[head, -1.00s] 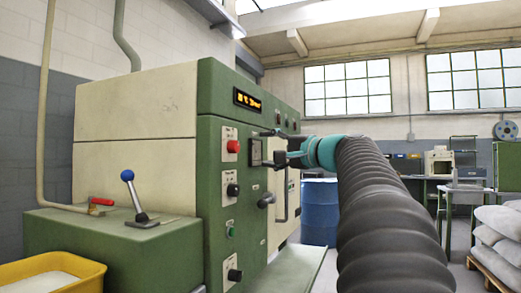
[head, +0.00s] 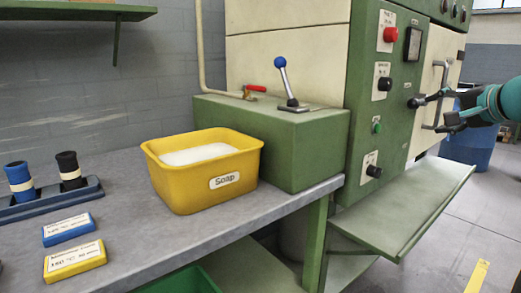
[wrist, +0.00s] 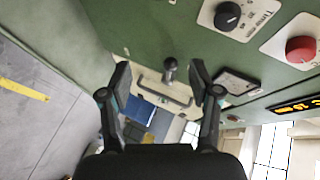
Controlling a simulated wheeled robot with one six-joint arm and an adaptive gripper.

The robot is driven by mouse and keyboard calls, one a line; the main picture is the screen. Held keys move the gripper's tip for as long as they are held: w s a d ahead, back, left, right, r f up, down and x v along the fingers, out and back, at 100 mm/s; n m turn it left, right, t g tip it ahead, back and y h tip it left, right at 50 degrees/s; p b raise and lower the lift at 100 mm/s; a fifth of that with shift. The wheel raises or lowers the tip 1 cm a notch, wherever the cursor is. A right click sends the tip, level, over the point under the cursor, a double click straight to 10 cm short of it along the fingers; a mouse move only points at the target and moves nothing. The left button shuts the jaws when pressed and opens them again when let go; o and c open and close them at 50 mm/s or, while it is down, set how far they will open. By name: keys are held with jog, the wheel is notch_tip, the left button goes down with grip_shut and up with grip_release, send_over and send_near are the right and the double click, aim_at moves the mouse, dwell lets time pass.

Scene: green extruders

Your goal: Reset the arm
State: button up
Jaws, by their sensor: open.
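My gripper (head: 432,113) is at the right edge of the head view, in front of the green extruder's panel (head: 400,150). Its two dark fingers are apart with nothing between them. In the wrist view my gripper (wrist: 160,85) is open, with a finger on each side. A dark round knob (wrist: 169,66) and the metal door handle (wrist: 165,93) show in the gap beyond the fingers. I cannot tell how far they are from the fingertips. Most of my arm is outside the head view; only its teal end part shows.
A yellow Soap bin (head: 180,195) stands on the grey bench (head: 130,230). A green box (head: 310,150) with a blue-knobbed lever (head: 286,80) stands beside it. A green shelf (head: 410,205) juts out below the panel. A blue barrel (head: 465,150) stands behind. Open floor lies at right.

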jog(key=s+a+f+n+g+h, duration=0.1)
jog(key=s+a+f+n+g, duration=0.1)
jog(key=s+a+f, duration=0.35)
jog(key=s+a+f+n+g, duration=0.1)
jog(key=s+a+f+g, duration=0.2)
jog(key=f, duration=0.6)
jog(key=s+a+f+n+g+h, duration=0.15)
jog(key=s+a+f, duration=0.25)
jog(key=f, duration=0.4)
jog(key=s+a+f+n+g, duration=0.1)
jog(key=s+a+f+n, duration=0.7)
jog(key=s+a, duration=0.4)
jog(key=shift+s+a+f+g, duration=0.35)
jog(key=shift+s+f, duration=0.15)
jog(key=shift+s, duration=0.1)
jog(key=shift+n+y, duration=0.25)
